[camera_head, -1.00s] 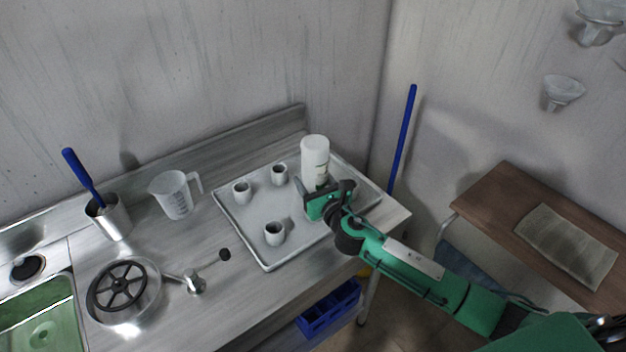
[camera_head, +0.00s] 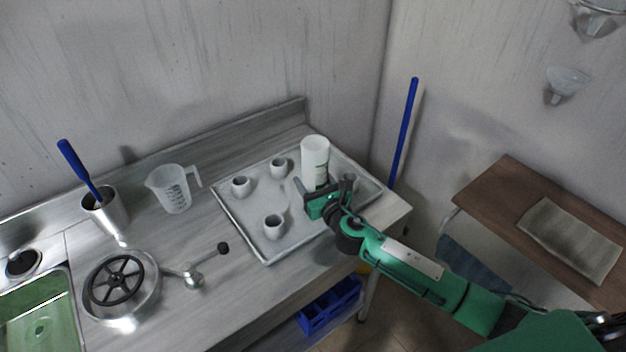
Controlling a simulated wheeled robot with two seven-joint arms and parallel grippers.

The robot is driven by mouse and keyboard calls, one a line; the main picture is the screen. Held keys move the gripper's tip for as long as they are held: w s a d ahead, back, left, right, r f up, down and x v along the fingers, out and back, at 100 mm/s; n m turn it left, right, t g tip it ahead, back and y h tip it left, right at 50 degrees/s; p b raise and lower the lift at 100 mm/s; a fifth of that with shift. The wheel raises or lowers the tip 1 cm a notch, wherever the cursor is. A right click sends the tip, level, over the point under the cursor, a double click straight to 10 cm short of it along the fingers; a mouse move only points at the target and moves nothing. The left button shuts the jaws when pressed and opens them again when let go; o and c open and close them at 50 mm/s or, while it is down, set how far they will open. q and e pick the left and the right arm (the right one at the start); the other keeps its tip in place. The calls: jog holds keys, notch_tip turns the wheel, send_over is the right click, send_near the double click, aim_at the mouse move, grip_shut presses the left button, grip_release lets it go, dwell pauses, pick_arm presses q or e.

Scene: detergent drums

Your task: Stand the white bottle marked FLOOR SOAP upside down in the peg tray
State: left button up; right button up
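The white bottle (camera_head: 315,155) stands upright-looking in the peg tray, with a flat, pale round end up and no cap in sight. A small patch of its label shows low on its right side, but I cannot read it. Its lower end is hidden behind my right gripper (camera_head: 323,192), which is close against the bottle's near side. I cannot tell whether its fingers press on the bottle. My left gripper is not in view.
To the left are a measuring jug (camera_head: 173,190), a steel cup (camera_head: 105,215) with a blue-handled tool, and a round pan (camera_head: 120,285) with a black handwheel. A blue pole (camera_head: 404,135) leans behind the tray. A brown table (camera_head: 500,195) with a grey cloth stands right.

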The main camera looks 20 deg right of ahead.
jog(key=shift+f, duration=0.2)
jog(key=shift+r, duration=0.1)
jog(key=o, duration=1.1)
jog(key=shift+c, duration=0.2)
jog(key=s+d+b, duration=0.2)
jog(key=s, duration=1.1)
jog(key=shift+s+d+b, duration=0.2)
jog(key=shift+s+b, duration=0.1)
